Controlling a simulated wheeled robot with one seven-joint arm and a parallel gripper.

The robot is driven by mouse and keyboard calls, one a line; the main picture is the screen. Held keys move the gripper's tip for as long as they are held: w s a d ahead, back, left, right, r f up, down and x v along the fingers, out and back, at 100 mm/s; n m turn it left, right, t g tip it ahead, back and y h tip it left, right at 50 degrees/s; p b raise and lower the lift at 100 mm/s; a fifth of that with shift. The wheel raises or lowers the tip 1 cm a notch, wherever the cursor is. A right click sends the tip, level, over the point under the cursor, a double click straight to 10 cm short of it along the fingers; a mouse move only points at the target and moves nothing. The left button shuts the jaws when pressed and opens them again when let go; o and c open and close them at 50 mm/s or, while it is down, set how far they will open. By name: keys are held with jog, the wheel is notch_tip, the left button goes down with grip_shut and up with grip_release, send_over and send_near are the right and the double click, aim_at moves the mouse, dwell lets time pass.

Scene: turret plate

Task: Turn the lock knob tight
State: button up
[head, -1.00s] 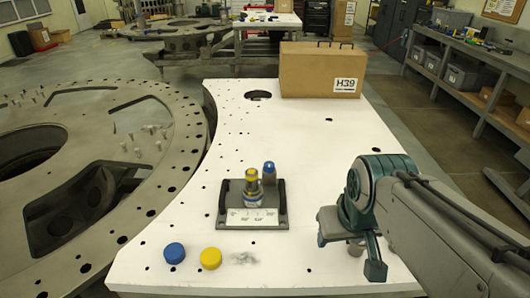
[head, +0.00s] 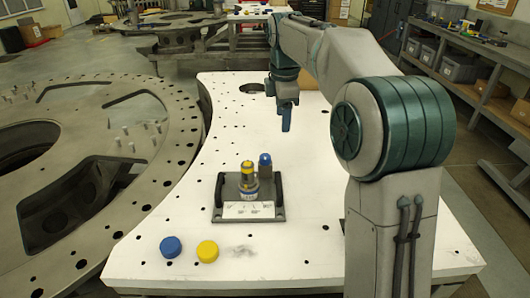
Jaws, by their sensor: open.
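A grey fixture with black side handles (head: 221,192) stands on the white plate. It bears a yellow-topped knob (head: 248,172) on a metal and blue stem at the left, and a blue-topped post (head: 265,161) at the right. A white label (head: 248,210) with small print is on its front. I cannot tell from the labels which one is the lock knob. My gripper (head: 286,122) points down, open and empty, above the plate, behind and right of the fixture, apart from it. Its far finger is mostly hidden.
A blue cap (head: 171,247) and a yellow cap (head: 208,251) lie on the white plate (head: 300,240) near its front left. A large round metal ring (head: 150,195) lies at the left.

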aim_at(265, 156)
jog(key=w+a+f+n+g, duration=0.1)
jog(key=w+a+f+n, duration=0.35)
jog(key=w+n, duration=0.4)
jog(key=shift+m, duration=0.45)
notch_tip(265, 156, down, 15)
jog(key=shift+w+d+r, duration=0.1)
jog(key=shift+r, duration=0.1)
jog(key=c, duration=1)
